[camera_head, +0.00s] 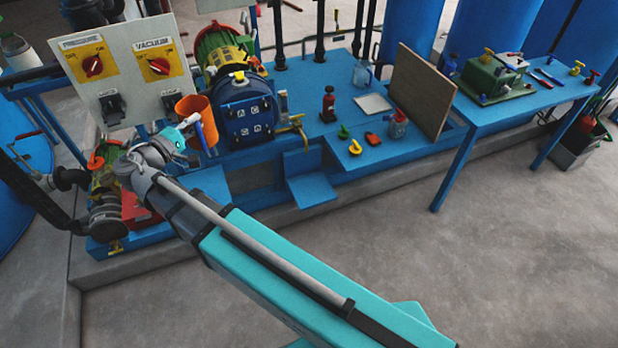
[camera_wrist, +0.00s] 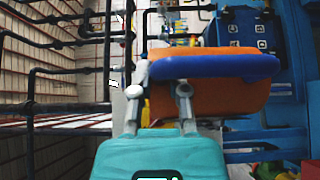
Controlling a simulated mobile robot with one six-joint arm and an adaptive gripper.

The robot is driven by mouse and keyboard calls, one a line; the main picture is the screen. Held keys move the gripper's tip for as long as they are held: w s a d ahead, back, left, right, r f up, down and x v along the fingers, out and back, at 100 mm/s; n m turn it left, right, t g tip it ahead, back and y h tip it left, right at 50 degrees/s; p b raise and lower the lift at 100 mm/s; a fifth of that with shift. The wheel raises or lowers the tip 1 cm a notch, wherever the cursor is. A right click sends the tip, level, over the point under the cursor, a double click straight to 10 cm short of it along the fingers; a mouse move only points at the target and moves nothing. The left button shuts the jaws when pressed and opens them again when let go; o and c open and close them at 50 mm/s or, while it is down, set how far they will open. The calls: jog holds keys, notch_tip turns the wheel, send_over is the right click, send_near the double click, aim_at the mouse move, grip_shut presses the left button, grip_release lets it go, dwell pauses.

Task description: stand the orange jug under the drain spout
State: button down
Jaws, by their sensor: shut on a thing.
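The orange jug (camera_head: 194,112) is held in the air in front of the control panel, left of the blue pressure vessel (camera_head: 247,108). Its open mouth faces up and it looks slightly tilted. My gripper (camera_head: 196,136) is shut on the jug's blue handle. In the wrist view the orange body (camera_wrist: 215,103) lies behind the blue handle (camera_wrist: 215,67), with my gripper's fingers (camera_wrist: 160,88) at the handle's left end. A yellowish bent pipe (camera_head: 300,130) on the vessel's right side looks like the drain spout. A low blue step (camera_head: 312,191) lies below it.
The panel (camera_head: 123,68) with red knobs stands close behind-left of the jug. The floor in front is clear.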

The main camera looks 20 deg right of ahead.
notch_tip(320, 180, up, 21)
jog(key=p, duration=1.9)
jog(key=shift+p, duration=0.35)
jog(key=shift+d, duration=0.1)
